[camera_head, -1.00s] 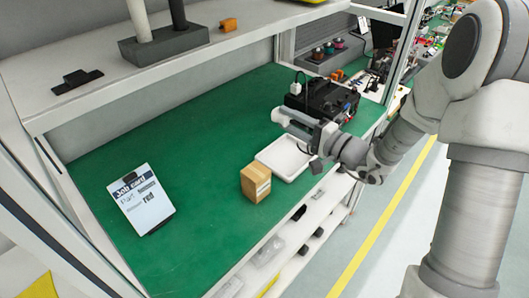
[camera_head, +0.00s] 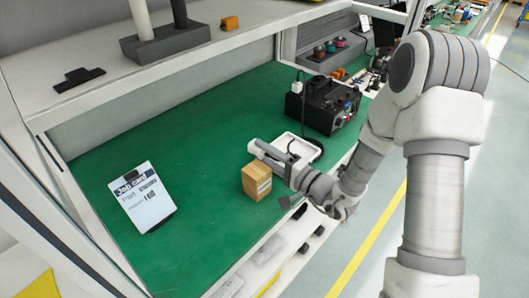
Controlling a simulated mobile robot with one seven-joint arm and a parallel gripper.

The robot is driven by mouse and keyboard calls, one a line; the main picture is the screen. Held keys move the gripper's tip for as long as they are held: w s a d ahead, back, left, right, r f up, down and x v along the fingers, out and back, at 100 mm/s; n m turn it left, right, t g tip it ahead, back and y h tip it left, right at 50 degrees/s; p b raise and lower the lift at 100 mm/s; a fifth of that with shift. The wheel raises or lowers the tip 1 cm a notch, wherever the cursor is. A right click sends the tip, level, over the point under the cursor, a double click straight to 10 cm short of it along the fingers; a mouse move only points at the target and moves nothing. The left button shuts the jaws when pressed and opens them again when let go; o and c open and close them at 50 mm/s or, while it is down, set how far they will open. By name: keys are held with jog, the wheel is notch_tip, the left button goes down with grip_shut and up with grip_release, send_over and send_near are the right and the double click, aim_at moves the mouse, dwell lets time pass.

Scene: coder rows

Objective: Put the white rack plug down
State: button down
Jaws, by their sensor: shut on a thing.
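My gripper (camera_head: 272,157) is above the front part of the green bench, just over and behind the cardboard box. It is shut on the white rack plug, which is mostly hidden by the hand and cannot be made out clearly. A dark cord (camera_head: 319,148) loops beside the hand, over the white tray. A small white block (camera_head: 296,87) with a cord shows at the left end of the black device (camera_head: 328,104).
The white tray (camera_head: 306,150) lies behind my gripper, partly covered by it. The cardboard box (camera_head: 256,181) stands close in front. A job card (camera_head: 142,197) lies at the left. Green bench top (camera_head: 200,150) is clear between. A shelf (camera_head: 120,90) overhangs the back.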

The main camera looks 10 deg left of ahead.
jog(key=shift+f+b, duration=0.15)
jog(key=shift+b, duration=0.15)
jog(key=shift+c, duration=2.2)
grip_release()
